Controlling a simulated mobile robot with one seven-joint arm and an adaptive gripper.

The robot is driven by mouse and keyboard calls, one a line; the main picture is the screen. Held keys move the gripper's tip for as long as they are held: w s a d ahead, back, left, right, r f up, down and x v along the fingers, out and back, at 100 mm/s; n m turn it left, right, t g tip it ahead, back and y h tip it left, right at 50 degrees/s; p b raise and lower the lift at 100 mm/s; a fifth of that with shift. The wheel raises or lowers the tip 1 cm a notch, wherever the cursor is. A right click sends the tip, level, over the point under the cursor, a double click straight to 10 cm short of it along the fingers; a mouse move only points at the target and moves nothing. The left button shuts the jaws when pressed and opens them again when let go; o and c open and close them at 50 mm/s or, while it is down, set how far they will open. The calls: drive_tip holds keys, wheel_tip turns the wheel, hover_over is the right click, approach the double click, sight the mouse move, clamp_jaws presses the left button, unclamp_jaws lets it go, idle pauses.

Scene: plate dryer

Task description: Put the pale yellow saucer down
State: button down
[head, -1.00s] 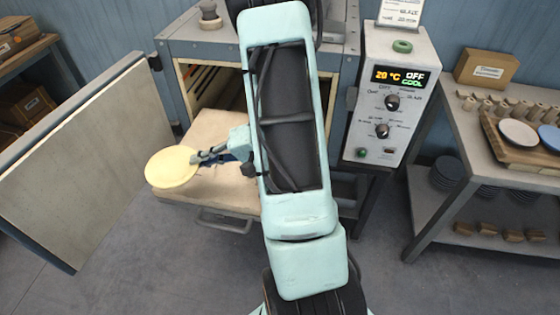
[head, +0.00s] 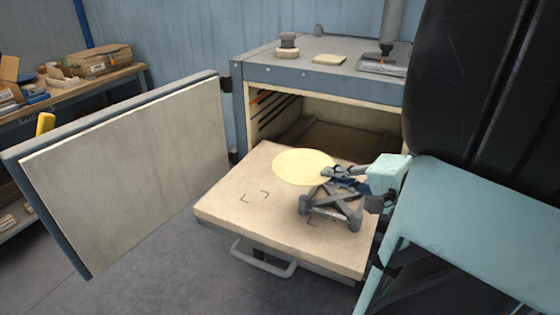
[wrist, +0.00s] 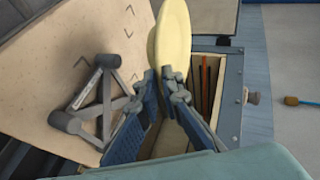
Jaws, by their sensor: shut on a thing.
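My gripper (head: 333,173) is shut on the edge of the pale yellow saucer (head: 300,165). The saucer is held out to the gripper's left, roughly flat, above the pulled-out cream shelf (head: 230,210) of the dryer. A grey three-legged stand (head: 335,203) is on the shelf below and a little right of the saucer. In the wrist view the saucer (wrist: 172,40) shows nearly edge-on between the fingertips (wrist: 167,82). The stand (wrist: 102,95) is to its left there, with nothing on it. I cannot tell the saucer's exact height.
Dark corner marks (head: 254,196) are on the bare left part of the shelf. The dryer door (head: 130,165) stands open at left. The dark chamber (head: 335,130) is behind the shelf. A shelf handle (head: 262,258) juts out in front. A cluttered bench (head: 75,95) is farther left.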

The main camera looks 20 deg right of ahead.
drive_tip(key=d+f, duration=0.3)
drive_tip(key=d, duration=0.1)
drive_tip(key=w+d+f+b, duration=0.1)
drive_tip(key=d+f, duration=0.1)
drive_tip(key=d, duration=0.2)
drive_tip(key=w+d+f, duration=0.1)
drive_tip(key=d+f, duration=0.2)
drive_tip(key=d, duration=0.1)
drive_tip(key=shift+w+f, duration=0.2)
drive_tip(key=shift+f, duration=0.1)
drive_tip(key=shift+w+d+f+b, duration=0.1)
drive_tip(key=shift+d+f+b, duration=0.2)
drive_tip(key=shift+d+f, duration=0.25)
drive_tip(key=shift+a+f+b, duration=0.1)
drive_tip(key=shift+f+b, duration=0.5)
drive_tip(key=shift+f, duration=0.85)
drive_tip(key=shift+f+b, duration=0.2)
drive_tip(key=shift+b, duration=0.1)
drive_tip(key=c, duration=2.1)
unclamp_jaws()
drive_tip(key=shift+r, duration=0.1)
